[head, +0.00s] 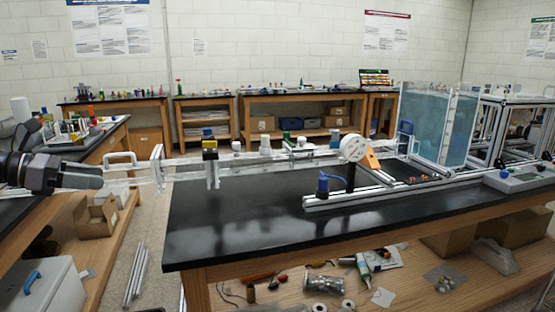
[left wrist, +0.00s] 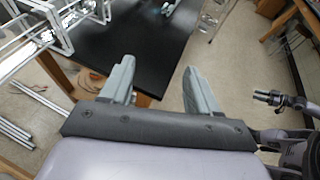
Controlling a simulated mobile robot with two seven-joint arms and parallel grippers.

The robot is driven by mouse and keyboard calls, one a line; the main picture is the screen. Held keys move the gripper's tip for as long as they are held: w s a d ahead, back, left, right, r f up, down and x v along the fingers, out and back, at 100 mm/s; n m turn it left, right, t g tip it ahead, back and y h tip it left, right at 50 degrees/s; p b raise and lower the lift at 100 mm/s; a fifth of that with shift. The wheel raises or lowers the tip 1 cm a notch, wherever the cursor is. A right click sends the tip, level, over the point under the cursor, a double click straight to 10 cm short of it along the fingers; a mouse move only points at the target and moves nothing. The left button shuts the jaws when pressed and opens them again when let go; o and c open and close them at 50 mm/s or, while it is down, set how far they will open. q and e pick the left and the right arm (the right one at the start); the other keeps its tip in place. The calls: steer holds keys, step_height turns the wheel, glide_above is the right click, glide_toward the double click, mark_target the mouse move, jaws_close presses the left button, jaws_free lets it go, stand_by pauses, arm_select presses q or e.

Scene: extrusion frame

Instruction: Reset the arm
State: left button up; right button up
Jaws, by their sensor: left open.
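My left gripper (head: 97,177) comes in from the left edge of the head view. It hangs in the air to the left of the black-topped bench (head: 240,230). In the left wrist view the two grey fingers of my left gripper (left wrist: 160,80) stand wide apart with nothing between them. The bench's black top (left wrist: 145,45) lies beyond the fingers there.
A clear rail assembly (head: 230,165) sticks out past the bench's left end, close to my left gripper. An aluminium extrusion frame (head: 345,196) and a clear water tank (head: 430,125) stand on the bench. A cardboard box (head: 95,218) sits low at left. The bench's front left top is clear.

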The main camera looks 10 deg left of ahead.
arm_select(q)
steer(key=w+d+f+n+h, duration=0.25)
steer(key=w+d+f, duration=0.25)
steer(key=d+f, duration=0.5)
steer(key=s+d+f+n+t, duration=0.3)
steer(key=d+f+n+t, duration=0.2)
steer(key=d+f+n, duration=0.8)
steer(key=s+d+f+n+g+y, duration=0.1)
steer(key=s+d+f+n+y, duration=0.2)
steer(key=s+f+n, duration=0.3)
steer(key=s+d+f+n+g+y, duration=0.2)
steer(key=s+f+n, duration=0.4)
steer(key=s+n, duration=0.4)
steer(key=s+d+f+n+g+y, duration=0.1)
steer(key=s+d+f+n+y, duration=0.2)
steer(key=s+f+n+y, duration=0.2)
steer(key=s+f+n, duration=0.2)
steer(key=s+n, duration=0.2)
steer(key=n, duration=0.1)
steer(key=shift+d+g, duration=0.3)
steer(key=shift+d, duration=0.05)
steer(key=shift+o, duration=0.3)
